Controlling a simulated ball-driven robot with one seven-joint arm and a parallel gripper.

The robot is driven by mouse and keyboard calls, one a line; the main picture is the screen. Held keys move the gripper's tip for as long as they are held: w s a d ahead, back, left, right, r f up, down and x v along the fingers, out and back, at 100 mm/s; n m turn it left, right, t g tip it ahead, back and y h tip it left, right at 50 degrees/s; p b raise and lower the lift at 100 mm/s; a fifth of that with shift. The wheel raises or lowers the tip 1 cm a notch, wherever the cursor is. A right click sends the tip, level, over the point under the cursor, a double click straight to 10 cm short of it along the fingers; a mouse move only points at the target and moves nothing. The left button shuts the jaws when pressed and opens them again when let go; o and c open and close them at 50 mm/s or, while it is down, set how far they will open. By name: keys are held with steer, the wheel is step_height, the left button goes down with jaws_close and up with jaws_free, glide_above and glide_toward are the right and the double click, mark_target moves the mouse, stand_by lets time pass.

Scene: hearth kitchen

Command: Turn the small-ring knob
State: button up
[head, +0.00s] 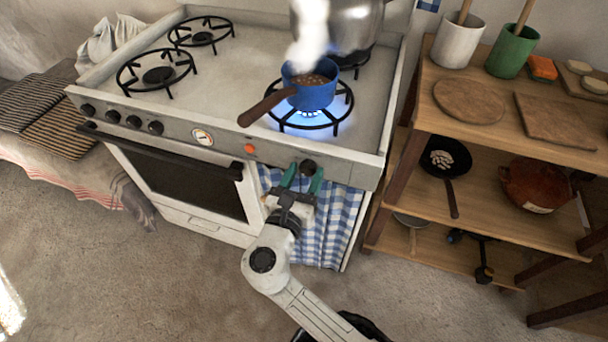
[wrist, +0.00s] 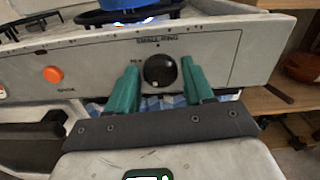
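The small-ring knob (wrist: 160,71) is a round black knob on the stove's front panel, under the lettering "SMALL RING". In the head view the knob (head: 308,167) sits at the panel's right part. My gripper (head: 302,175) is open, with its two green fingers on either side of the knob. In the wrist view the gripper (wrist: 160,85) shows a gap between each finger and the knob; whether the tips reach around it I cannot tell. A blue flame (head: 309,117) burns on the front right ring under a blue pan (head: 312,95) with brown contents and steam.
An orange-red button (head: 250,149) sits left of the knob. A large metal pot (head: 350,25) stands behind. A wooden shelf (head: 480,140) stands close on the right. A checked curtain (head: 330,225) hangs below the panel.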

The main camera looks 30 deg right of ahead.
steer(key=c, duration=0.7)
